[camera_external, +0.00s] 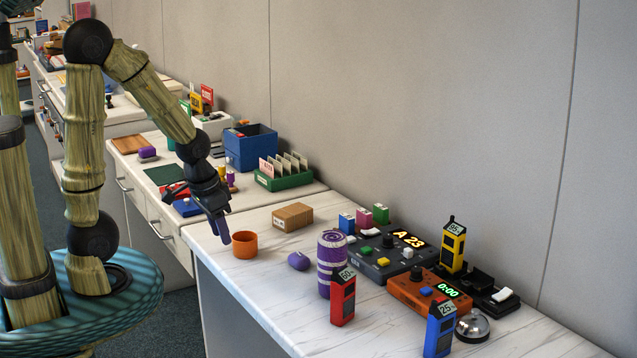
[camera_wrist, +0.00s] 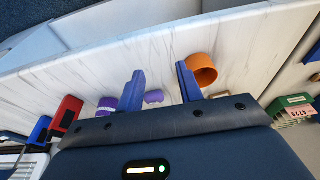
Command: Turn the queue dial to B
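The queue console (camera_external: 375,268) is a dark box on the white marbled counter, with a lit display (camera_external: 411,239) reading "A 23". It has a dark knob (camera_external: 388,241) and white, green and yellow buttons; the knob's pointer is too small to read. My gripper (camera_external: 223,238) hangs over the counter's left part, beside the orange cup (camera_external: 245,245) and well left of the console. In the wrist view its two blue fingers (camera_wrist: 160,82) stand apart with nothing held between them. The console is not clearly visible in the wrist view.
A purple-and-white roll (camera_external: 331,264) and a red tag device (camera_external: 343,297) stand in front of the console. An orange timer box (camera_external: 405,291) reading "0:00" sits to its right, near a yellow device (camera_external: 453,248), a blue device (camera_external: 439,328) and a bell (camera_external: 473,327). A wall rises behind.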

